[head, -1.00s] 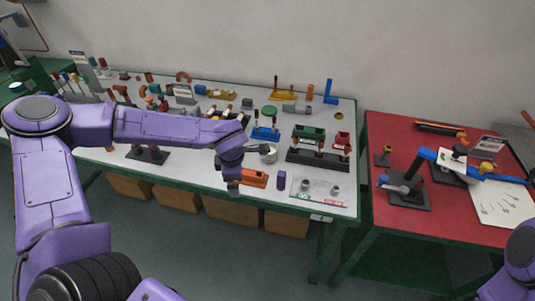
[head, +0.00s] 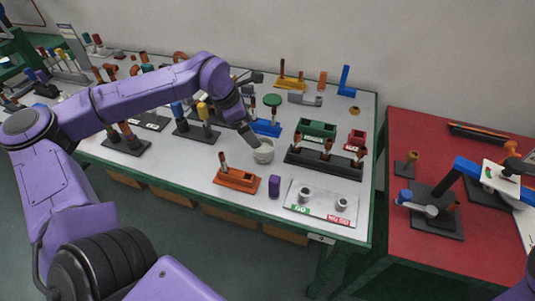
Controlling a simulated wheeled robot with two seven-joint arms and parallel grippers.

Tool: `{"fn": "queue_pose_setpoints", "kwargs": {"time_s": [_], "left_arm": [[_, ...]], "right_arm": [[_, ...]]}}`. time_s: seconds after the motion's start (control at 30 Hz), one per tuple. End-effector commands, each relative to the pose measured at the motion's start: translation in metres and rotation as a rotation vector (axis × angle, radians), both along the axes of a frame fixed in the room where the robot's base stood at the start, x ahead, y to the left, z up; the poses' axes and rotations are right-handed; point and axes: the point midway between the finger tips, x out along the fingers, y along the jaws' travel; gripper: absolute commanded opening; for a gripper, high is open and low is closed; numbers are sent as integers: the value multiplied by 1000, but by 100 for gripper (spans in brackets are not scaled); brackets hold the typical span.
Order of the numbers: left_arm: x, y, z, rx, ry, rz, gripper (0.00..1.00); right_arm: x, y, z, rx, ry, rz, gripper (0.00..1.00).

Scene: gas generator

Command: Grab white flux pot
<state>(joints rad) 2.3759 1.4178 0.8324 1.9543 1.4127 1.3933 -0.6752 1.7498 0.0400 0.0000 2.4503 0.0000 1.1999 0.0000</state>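The white flux pot (head: 264,151) is a small round cup, upright on the white-topped table (head: 225,242) near its middle. My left gripper (head: 251,138) reaches down from the upper left, with its dark fingers at the pot's left rim. I cannot tell whether the fingers touch the pot or how far apart they are. My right gripper is out of view; only a bit of my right arm shows at the lower right corner.
An orange block with a copper post (head: 237,179) and a purple block (head: 274,187) stand in front of the pot. A blue fixture (head: 266,127) is behind it, and a black rack (head: 325,163) is to the right. A GO/NO GO plate (head: 320,205) lies nearer the table's edge.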

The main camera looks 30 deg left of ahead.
Motion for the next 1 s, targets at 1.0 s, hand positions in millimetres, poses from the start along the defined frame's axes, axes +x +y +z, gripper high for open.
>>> {"fn": "queue_pose_setpoints", "kwargs": {"time_s": [1.0], "left_arm": [[24, -21, -98, 1, 0, 6, 61]], "right_arm": [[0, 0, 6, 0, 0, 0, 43]]}}
